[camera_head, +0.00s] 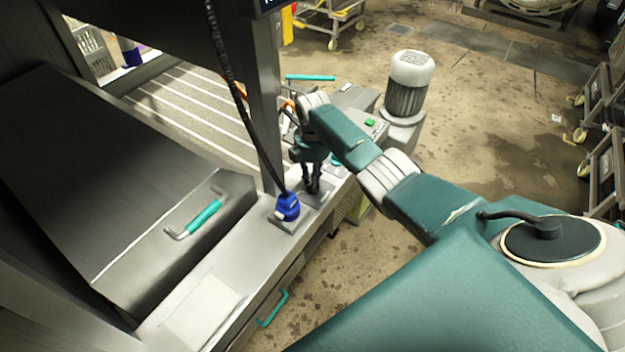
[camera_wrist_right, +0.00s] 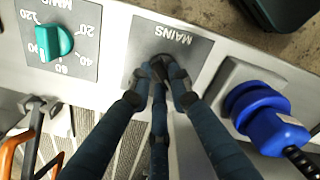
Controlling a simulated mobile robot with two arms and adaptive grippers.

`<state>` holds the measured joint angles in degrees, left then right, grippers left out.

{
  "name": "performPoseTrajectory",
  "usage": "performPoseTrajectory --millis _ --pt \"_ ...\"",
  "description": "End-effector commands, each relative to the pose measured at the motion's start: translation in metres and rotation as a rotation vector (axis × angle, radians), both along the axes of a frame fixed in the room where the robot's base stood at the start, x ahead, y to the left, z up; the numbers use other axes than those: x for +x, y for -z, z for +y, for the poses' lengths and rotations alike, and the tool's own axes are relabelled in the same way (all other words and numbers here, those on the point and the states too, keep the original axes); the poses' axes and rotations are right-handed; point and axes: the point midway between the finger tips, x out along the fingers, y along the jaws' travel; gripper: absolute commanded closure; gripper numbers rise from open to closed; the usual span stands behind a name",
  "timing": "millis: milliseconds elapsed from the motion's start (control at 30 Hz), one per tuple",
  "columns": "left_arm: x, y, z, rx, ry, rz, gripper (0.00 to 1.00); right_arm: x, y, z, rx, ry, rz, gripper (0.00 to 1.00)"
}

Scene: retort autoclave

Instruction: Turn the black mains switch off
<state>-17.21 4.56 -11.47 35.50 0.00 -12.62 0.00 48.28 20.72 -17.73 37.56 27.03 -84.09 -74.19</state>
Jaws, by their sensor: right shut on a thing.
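The mains switch plate (camera_wrist_right: 197,49), a grey square lettered "MAINS", shows in the right wrist view. In the head view the plate (camera_head: 325,197) lies on the steel ledge beside a blue plug. My right gripper (camera_head: 312,188) reaches down onto this plate. In the right wrist view my right gripper's fingers (camera_wrist_right: 161,75) meet over the plate's middle and are shut on the switch there. The black switch itself is mostly hidden between the fingertips, so its setting cannot be read. My left gripper is in neither view.
A blue plug (camera_head: 287,207) with a black cable sits close beside the plate; it also shows in the right wrist view (camera_wrist_right: 262,118). A teal dial (camera_wrist_right: 54,42) is on the other side. A steel lid with a teal handle (camera_head: 204,217) stands left. A motor (camera_head: 408,85) stands beyond.

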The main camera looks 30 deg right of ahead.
Motion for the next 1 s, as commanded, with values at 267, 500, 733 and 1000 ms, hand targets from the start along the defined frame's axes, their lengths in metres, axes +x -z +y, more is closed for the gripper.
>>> performPoseTrajectory --millis 267,500,733,1000 --pt "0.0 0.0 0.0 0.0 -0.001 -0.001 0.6 0.001 -0.001 -0.002 -0.003 -0.008 -0.002 1.0" --pt "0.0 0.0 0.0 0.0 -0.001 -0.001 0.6 0.001 -0.001 -0.002 -0.003 -0.007 -0.003 0.64" --pt "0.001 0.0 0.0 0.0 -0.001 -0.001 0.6 0.0 -0.001 -0.001 -0.002 -0.006 -0.001 0.62" --pt "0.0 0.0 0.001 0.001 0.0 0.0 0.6 0.001 -0.02 -0.001 -0.002 -0.006 -0.005 0.62"
